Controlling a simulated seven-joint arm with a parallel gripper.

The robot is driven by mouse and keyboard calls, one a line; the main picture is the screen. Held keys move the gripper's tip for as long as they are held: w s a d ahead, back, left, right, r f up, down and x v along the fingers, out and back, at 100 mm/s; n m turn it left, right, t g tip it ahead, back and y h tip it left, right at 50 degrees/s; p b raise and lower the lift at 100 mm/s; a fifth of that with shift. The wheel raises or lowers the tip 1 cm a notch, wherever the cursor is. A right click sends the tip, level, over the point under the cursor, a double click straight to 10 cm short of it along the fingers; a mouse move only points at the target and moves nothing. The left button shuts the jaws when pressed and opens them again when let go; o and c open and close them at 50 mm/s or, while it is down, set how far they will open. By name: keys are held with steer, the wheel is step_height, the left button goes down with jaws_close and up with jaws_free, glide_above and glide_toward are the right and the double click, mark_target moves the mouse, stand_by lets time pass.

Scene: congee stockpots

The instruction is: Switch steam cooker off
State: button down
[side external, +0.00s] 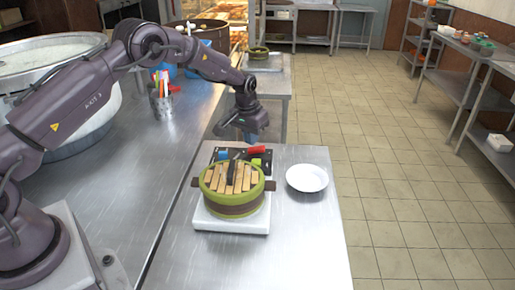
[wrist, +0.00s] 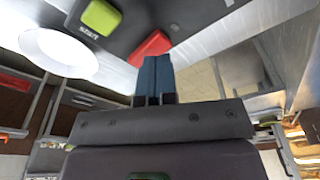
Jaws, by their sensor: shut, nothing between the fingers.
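The steam cooker (side external: 234,190) is a round green pot with a brown band and a wooden slatted lid, on a white base (side external: 232,221). Behind it is a dark panel with a red piece (side external: 256,150), a green piece (side external: 256,162) and a blue piece (side external: 223,156). My gripper (side external: 251,139) points down just above the red piece, its blue fingers together and empty. In the wrist view the shut fingers (wrist: 155,60) overlap the red piece (wrist: 149,47); I cannot tell whether they touch it. The green piece (wrist: 101,17) shows to the left on the panel.
A white plate (side external: 307,178) lies right of the cooker; it also shows in the wrist view (wrist: 60,48). A large stockpot (side external: 60,70) and a holder with colourful utensils (side external: 161,103) stand on the left counter. The table front (side external: 250,262) is clear.

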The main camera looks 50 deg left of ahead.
mark_target(251, 149)
step_height(251, 149, up, 6)
steer(key=shift+r, duration=0.25)
stand_by(0.5)
